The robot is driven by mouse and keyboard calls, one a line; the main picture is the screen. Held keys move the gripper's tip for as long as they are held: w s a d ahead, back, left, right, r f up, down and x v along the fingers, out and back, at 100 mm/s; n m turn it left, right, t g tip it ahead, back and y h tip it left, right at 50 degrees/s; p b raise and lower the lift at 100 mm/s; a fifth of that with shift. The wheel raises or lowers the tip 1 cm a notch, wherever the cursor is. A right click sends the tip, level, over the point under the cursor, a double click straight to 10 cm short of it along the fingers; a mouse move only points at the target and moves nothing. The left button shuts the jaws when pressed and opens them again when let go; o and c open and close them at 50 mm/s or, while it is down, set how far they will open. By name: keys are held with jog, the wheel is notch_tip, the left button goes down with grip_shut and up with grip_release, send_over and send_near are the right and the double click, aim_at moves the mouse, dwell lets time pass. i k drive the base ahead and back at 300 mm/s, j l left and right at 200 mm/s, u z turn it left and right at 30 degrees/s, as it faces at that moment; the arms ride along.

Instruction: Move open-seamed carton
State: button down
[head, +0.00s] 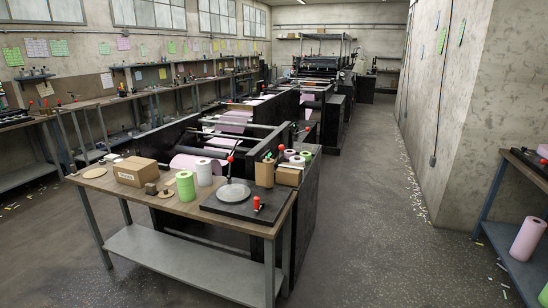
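A brown cardboard carton (133,172) stands on the left part of the wooden-topped table (95,178) in the foreground. Its top looks closed, with a pale label or tape on its front; I cannot make out whether a seam is open. A smaller brown box (264,173) stands upright at the table's right end, beside another low brown box (288,177). My gripper is not in view.
A green roll (185,186), a white roll (204,172) and a black plate with a grey disc (235,193) share the tabletop. A long dark machine (285,110) stands behind. The floor aisle (375,190) at right is clear apart from scraps along the wall.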

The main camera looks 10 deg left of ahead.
aim_at(134, 171)
jog(key=i+j+u, duration=0.2)
jog(key=i+u, duration=0.25)
jog(key=i+j+u, duration=0.1)
jog(key=i+u, duration=0.65)
jog(key=u, duration=0.15)
jog(key=i+l+u, duration=0.3)
jog(key=u, duration=0.15)
jog(key=i+u, duration=0.4)
jog(key=i, duration=0.75)
jog(key=i+j+z, duration=0.15)
jog(key=i+z, duration=0.2)
jog(key=i, duration=0.15)
jog(key=i+j+z, duration=0.4)
jog(key=i+l, duration=0.1)
